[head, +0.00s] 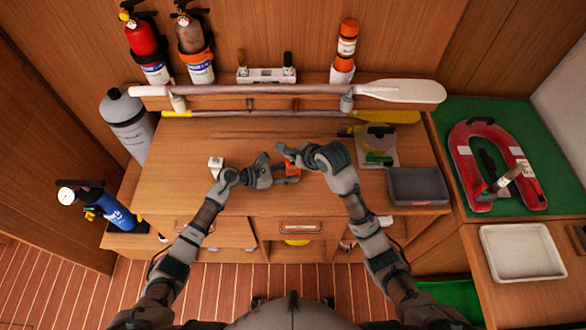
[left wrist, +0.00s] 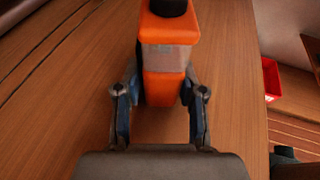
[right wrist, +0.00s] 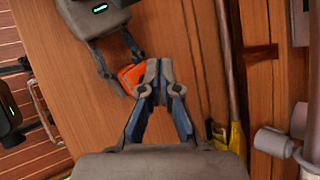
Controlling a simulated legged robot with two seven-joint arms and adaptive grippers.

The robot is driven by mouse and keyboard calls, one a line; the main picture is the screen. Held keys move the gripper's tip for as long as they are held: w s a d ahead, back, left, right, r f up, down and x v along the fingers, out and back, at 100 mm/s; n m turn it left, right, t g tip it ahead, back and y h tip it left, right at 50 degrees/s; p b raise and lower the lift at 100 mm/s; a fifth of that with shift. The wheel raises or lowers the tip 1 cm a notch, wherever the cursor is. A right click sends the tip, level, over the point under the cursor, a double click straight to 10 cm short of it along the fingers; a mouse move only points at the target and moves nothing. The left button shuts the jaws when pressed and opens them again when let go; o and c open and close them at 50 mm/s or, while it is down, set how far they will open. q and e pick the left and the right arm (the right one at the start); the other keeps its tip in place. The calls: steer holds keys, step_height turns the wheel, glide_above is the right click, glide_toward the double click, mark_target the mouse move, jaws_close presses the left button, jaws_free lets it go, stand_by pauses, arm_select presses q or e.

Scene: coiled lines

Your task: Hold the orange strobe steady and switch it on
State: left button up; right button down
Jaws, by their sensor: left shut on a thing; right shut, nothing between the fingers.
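The orange strobe (head: 293,171) is on the wooden bench top in the head view, between my two grippers. In the left wrist view the strobe (left wrist: 168,88) has an orange body, a clear band and a black knob at its top. My left gripper (head: 272,174) is shut on the strobe, one finger on each side of it in the left wrist view. My right gripper (head: 284,152) is shut and empty beside the strobe. In the right wrist view its closed tips (right wrist: 160,66) lie close to the strobe (right wrist: 131,76); I cannot tell whether they touch. Part of the strobe is hidden there.
A grey tray (head: 418,186) and a board with a green item (head: 378,147) lie to the right. A paddle (head: 400,91) lies along the back. The bench front (head: 262,205) is clear.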

mark_target(292, 162)
steer(key=shift+f, duration=0.4)
steer(key=shift+f, duration=0.25)
stand_by(0.4)
steer(key=shift+r, duration=0.7)
steer(key=shift+r, duration=0.15)
steer(key=shift+r, duration=2.9)
arm_select(q)
steer(key=o, duration=0.9)
